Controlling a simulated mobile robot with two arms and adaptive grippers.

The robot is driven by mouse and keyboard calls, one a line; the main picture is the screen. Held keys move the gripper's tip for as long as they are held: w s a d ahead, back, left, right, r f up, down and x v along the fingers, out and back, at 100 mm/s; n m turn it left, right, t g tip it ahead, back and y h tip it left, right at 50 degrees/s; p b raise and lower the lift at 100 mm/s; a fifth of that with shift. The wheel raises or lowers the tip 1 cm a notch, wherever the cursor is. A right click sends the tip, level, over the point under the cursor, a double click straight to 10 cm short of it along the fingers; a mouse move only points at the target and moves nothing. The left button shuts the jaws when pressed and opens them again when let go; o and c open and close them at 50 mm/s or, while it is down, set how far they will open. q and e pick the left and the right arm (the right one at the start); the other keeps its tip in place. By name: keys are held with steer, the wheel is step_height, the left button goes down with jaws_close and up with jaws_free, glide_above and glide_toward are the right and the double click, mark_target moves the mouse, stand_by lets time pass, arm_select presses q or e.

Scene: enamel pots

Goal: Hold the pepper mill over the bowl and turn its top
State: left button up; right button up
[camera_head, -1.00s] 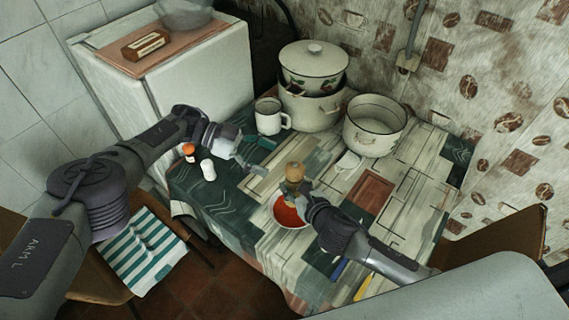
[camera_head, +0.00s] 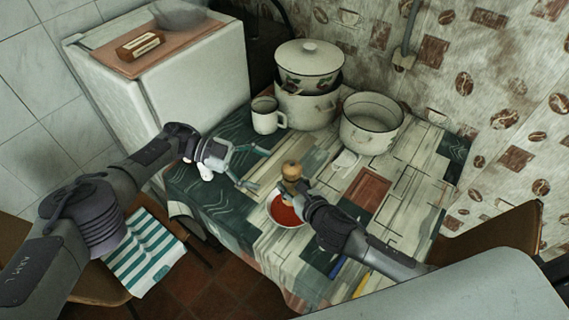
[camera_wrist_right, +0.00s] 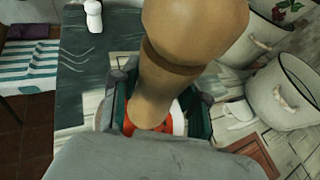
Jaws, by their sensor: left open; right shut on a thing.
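The wooden pepper mill (camera_head: 291,170) stands roughly upright above the bowl (camera_head: 284,211), which holds something red. My right gripper (camera_head: 292,186) is shut around the mill's lower part. In the right wrist view the mill (camera_wrist_right: 195,40) fills the middle, its round top toward the camera. The bowl's red contents (camera_wrist_right: 180,122) show partly behind it, the rest hidden by the mill and gripper. My left gripper (camera_head: 254,169) is open and empty, its fingers pointing right, a short gap left of the mill's top.
A white mug (camera_head: 266,117), a lidded pot stack (camera_head: 308,85) and an open enamel pot (camera_head: 371,124) stand at the table's back. A small white shaker (camera_head: 206,172) is beside my left wrist. A brown board (camera_head: 366,190) lies right of the bowl.

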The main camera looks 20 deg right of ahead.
arm_select(q)
steer(key=s+d+f+m+h, duration=0.25)
steer(key=s+m, duration=0.25)
steer(key=m, duration=0.4)
steer(key=m+t+h, duration=0.2)
steer(key=m+t, duration=0.8)
steer(key=m, duration=0.5)
glide_toward(292, 169)
steer(key=w+d, duration=0.1)
steer(key=d, duration=0.2)
steer(key=w+d+f, duration=0.1)
steer(key=d, duration=0.3)
steer(key=w+d+f, duration=0.1)
steer(key=d, duration=0.2)
steer(key=shift+w+d, duration=0.1)
steer(key=shift+d, duration=0.05)
steer(key=shift+c, duration=0.3)
steer(key=shift+g, duration=0.3)
steer(key=c, duration=1.1)
